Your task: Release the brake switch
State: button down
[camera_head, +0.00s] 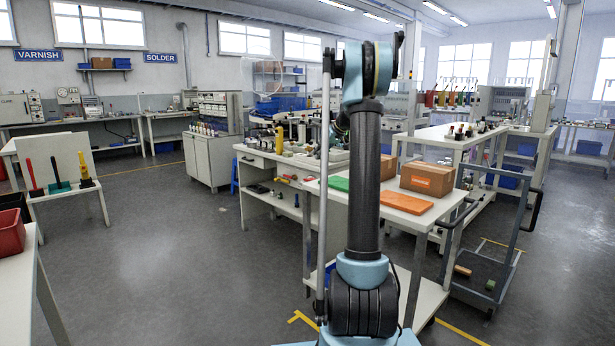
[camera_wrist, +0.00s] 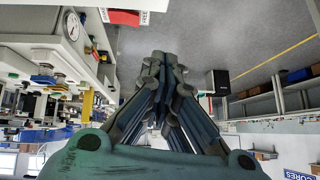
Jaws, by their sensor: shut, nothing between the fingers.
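My gripper (camera_wrist: 165,62) fills the middle of the wrist view. Its fingers are closed together and hold nothing. They point over open grey floor, apart from any object. I cannot pick out a brake switch for certain in either view. In the head view my arm stands in the middle and hides part of the benches behind it; the gripper is not clearly visible there.
In the head view, a white workbench (camera_head: 463,196) beside my arm bears a cardboard box (camera_head: 427,179), an orange mat (camera_head: 405,203) and a green mat (camera_head: 338,183). A dark trolley (camera_head: 485,275) stands right. A red bin (camera_head: 10,232) is at left. Floor (camera_head: 190,270) is clear left of centre.

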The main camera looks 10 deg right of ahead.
jog(key=w+d+f, duration=0.1)
jog(key=w+d, duration=0.1)
jog(key=w, duration=0.4)
jog(key=shift+d+f+t, duration=0.15)
jog(key=shift+f+t, duration=0.1)
jog(key=shift+t, duration=0.05)
send_over(309, 179)
jog(key=f, duration=0.7)
jog(key=shift+s, duration=0.25)
notch_tip(309, 179, down, 3)
jog(key=shift+s+a+f, duration=0.1)
jog(key=shift+a+f, duration=0.1)
jog(key=shift+f, duration=0.3)
jog(key=shift+d, duration=0.1)
